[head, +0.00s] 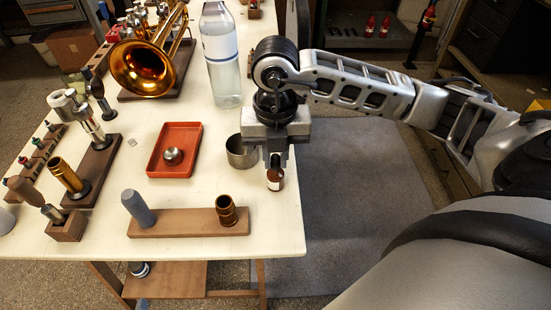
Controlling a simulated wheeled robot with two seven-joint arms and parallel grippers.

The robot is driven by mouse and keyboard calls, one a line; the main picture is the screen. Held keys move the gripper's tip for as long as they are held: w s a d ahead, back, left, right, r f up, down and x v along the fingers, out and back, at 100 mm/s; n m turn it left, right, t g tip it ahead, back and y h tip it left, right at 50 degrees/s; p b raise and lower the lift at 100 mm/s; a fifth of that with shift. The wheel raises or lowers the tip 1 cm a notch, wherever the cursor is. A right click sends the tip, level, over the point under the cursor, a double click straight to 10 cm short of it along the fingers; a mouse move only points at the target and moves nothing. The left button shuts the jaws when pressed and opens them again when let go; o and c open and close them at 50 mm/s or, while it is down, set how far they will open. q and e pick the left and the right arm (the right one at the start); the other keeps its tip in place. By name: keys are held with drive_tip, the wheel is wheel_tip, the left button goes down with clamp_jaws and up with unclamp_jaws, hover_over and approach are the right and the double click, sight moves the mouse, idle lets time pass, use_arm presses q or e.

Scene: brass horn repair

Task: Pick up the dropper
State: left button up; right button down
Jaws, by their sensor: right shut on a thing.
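The dropper (275,181) is a small brown bottle with a pale label, near the right edge of the cream table. My right gripper (275,164) comes down over it from above and is shut on its upper part. The fingers hide the top of the dropper. It looks upright; whether its base touches the table I cannot tell. My left gripper is not in view.
A metal cup (241,153) stands close to the left of my right gripper. A red tray (157,170) with a small metal bowl (173,155), a wooden block (185,224) with two upright pieces, a clear bottle (222,75) and a brass horn (144,67) are farther left.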

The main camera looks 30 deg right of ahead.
wheel_tip(320, 180, up, 10)
drive_tip(key=shift+p, duration=0.4)
